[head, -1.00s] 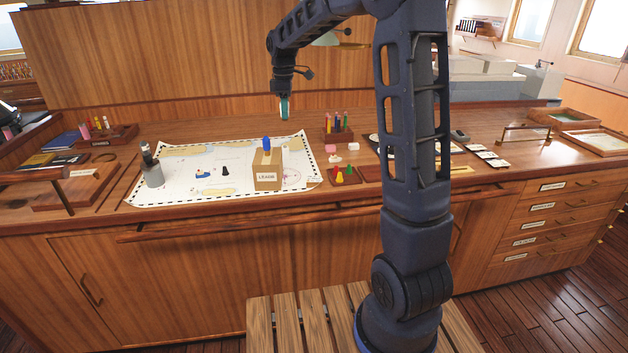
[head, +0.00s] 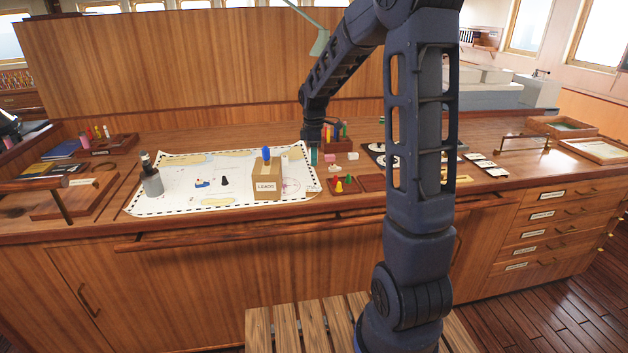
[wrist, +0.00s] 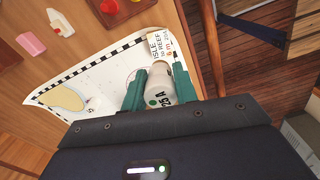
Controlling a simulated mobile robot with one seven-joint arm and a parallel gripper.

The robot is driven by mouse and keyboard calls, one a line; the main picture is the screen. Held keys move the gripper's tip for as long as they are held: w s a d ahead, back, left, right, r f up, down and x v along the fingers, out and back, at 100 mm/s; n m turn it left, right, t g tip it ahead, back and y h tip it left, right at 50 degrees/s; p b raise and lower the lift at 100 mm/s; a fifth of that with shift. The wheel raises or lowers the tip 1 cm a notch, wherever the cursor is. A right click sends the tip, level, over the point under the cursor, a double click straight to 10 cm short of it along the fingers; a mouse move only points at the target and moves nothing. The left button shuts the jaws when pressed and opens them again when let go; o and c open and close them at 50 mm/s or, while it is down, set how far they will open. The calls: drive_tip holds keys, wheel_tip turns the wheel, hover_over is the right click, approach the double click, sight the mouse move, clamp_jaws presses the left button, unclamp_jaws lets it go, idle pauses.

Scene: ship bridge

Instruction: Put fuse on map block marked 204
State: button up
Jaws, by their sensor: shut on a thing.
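My gripper (wrist: 160,82) is shut on the fuse (wrist: 158,86), a pale cylinder with a green dot and the mark 25 A. In the head view, my gripper (head: 313,158) is low over the right side of the chart; the fuse cannot be made out there. A white block (wrist: 160,48) printed with ISLE, REEF and 6 m lies just beyond the fuse at the chart's edge. Its number is too small to read surely. The fuse overlaps the block's near side in the wrist view, and I cannot tell if they touch.
The white chart (head: 180,182) bears a box labelled LEADS (head: 267,186), a grey cylinder (head: 152,181) and small ship pieces. A tray of red, yellow and green pegs (head: 344,186) stands to the right. A pink eraser (wrist: 31,43) lies beyond the chart.

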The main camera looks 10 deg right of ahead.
drive_tip(key=shift+f, duration=4.65)
drive_tip(key=shift+f, duration=0.15)
drive_tip(key=o, duration=1)
